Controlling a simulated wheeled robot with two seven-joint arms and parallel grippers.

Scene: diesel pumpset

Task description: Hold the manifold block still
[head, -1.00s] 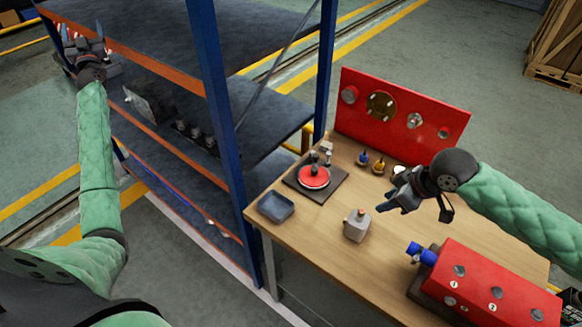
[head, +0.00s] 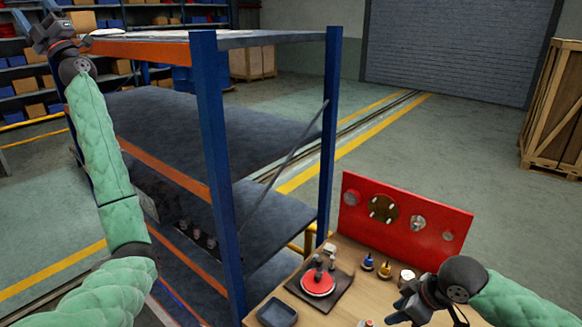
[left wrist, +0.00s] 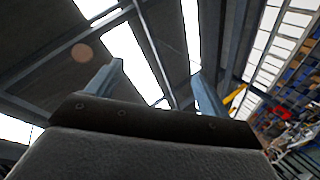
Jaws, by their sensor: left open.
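The red block with numbered ports, possibly the manifold block, is not in view now. My left gripper (head: 40,33) is raised at the top left of the head view, beside the top shelf. In the left wrist view, its two fingers (left wrist: 160,75) stand apart with nothing between them, pointing at the ceiling. My right gripper (head: 403,308) is low at the right of the head view, over the table and in front of the red panel (head: 408,218). Its fingertips are dark and small, so I cannot tell whether they are apart.
A blue and orange shelf rack (head: 205,150) stands between my left arm and the table (head: 262,300). The table bears a red disc (head: 318,283) on a dark plate, a grey tray (head: 277,313) and small blue and yellow items. A wooden crate (head: 555,110) stands far right.

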